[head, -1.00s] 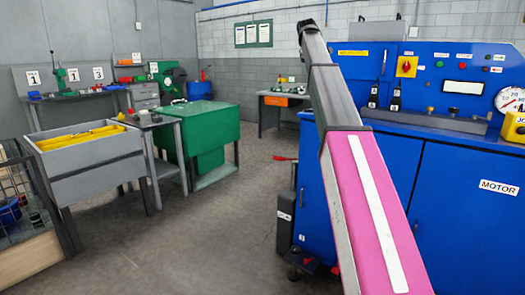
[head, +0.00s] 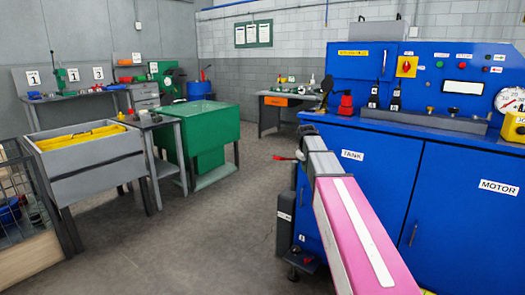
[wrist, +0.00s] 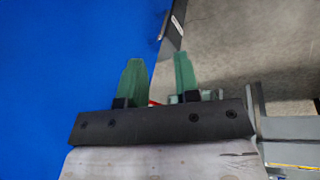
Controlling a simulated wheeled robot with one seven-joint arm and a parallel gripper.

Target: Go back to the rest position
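My gripper (wrist: 158,80) shows in the wrist view as two green fingers standing apart, with nothing between them. It is open and empty. The blue cabinet front (wrist: 60,80) fills the left of the wrist view, and grey floor shows at the right. In the head view my pink and grey arm reaches forward in front of the blue workbench (head: 455,215).
The blue bench carries a red object (head: 345,104), dark upright tools and a gauge (head: 509,100). A green cabinet (head: 208,130) and a grey bin table (head: 92,165) stand at left. The floor (head: 215,225) between them and the bench is clear.

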